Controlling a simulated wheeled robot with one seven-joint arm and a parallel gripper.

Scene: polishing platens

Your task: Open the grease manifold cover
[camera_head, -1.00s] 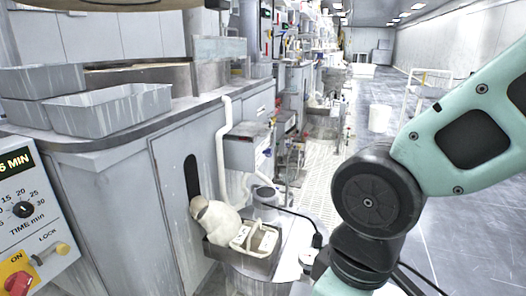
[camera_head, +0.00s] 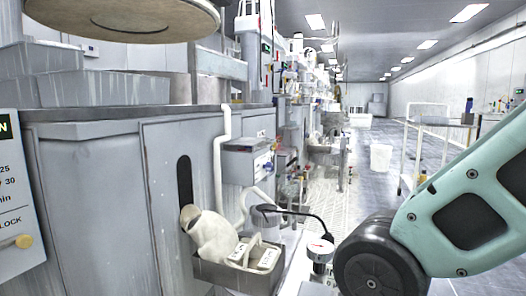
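I cannot pick out a grease manifold cover for certain. A small round white gauge (camera_head: 320,247) stands near the lower middle, left of my arm's dark joint, with a black cable or hose at its top. A grey cabinet with a tall door (camera_head: 165,215) and a dark vertical slot fills the left. I cannot tell whether either belongs to the manifold. My arm, teal with a dark round joint, shows at the lower right. My gripper is outside the view.
A grey box (camera_head: 213,272) holds a cream cloth or bag (camera_head: 210,238) and pale blocks. A control panel (camera_head: 20,215) is at the left edge. A round platen (camera_head: 125,17) overhangs the upper left. A white bin (camera_head: 380,157) and a rail cart (camera_head: 428,150) stand on the right-hand floor.

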